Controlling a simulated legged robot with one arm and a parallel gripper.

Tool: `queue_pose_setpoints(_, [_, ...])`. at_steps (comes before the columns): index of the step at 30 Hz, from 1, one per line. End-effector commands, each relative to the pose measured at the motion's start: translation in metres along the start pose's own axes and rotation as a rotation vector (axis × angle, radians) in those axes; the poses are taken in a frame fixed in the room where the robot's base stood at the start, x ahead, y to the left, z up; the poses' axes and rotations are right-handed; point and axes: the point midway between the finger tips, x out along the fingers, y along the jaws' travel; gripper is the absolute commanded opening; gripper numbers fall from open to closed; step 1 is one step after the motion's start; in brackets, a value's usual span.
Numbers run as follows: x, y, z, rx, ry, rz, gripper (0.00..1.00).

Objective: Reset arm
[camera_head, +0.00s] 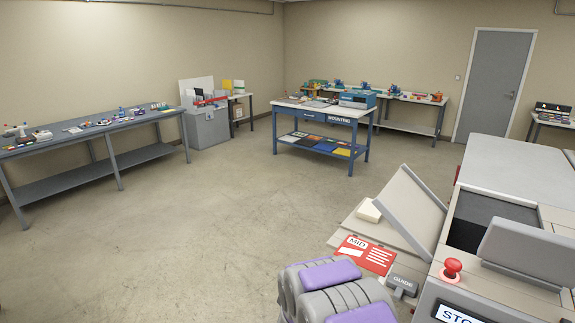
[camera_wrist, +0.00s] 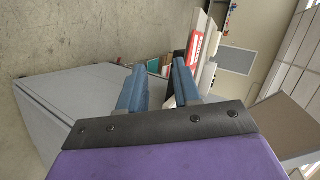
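My gripper (camera_wrist: 160,68) shows in the wrist view as two blue fingers on a dark plate. The fingers stand apart with a clear gap between them, and I see nothing held. Small coloured items show beyond the gap, in the background. The wrist view is turned on its side. In the head view, purple and grey parts of my arm are folded at the bottom edge, and the fingers are not visible there.
The laminator machine (camera_head: 550,215) with a red button (camera_head: 452,267) stands close at the right. A red-and-white card (camera_head: 366,255) lies beside it. A blue table (camera_head: 312,112), a long bench (camera_head: 95,131) and a grey bin (camera_head: 207,127) stand farther off. The middle floor is clear.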

Motion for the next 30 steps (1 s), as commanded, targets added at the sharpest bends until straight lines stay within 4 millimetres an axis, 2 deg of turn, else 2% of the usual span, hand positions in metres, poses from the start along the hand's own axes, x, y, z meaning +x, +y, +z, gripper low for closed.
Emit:
queue_pose_setpoints(1, [-0.01, -0.009, 0.001, -0.029, -0.036, 0.031, 0.33])
queue_pose_setpoints(7, [-0.057, -0.019, 0.011, -0.22, -0.214, 0.176, 0.33])
queue_pose_setpoints(14, [-0.13, -0.019, 0.006, -0.482, -0.425, 0.306, 0.33])
queue_pose_setpoints(23, [-0.241, -0.001, -0.032, -0.861, -0.688, 0.438, 0.33])
queue_pose_setpoints(30, [-0.336, 0.028, -0.085, -1.163, -0.886, 0.549, 0.33])
